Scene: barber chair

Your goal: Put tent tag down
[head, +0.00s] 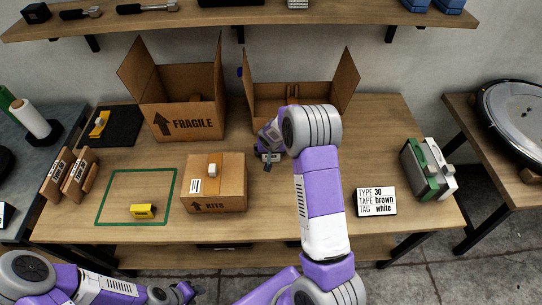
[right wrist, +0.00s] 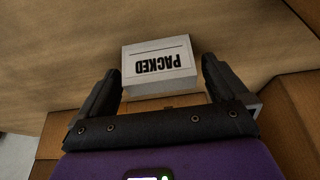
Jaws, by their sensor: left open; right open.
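The white tent tag (right wrist: 158,68) reads PACKED, upside down in the right wrist view. It appears to stand on the brown tabletop (right wrist: 60,60). My right gripper (right wrist: 160,88) is open, with its two fingers apart on either side of the tag's near end; clear gaps show beside it. In the head view the tag (head: 270,156) is a small white patch at my right gripper (head: 264,158), mostly hidden by it, in front of the open back box (head: 268,100). My left gripper (head: 180,292) is open and empty, low at the table's front.
A closed KITS carton (head: 230,200) with a small white item on top stands left of my right gripper. An open FRAGILE box (head: 190,123) is behind it. A yellow block (head: 143,211) lies in a green outline. A sign (head: 376,201) stands at right.

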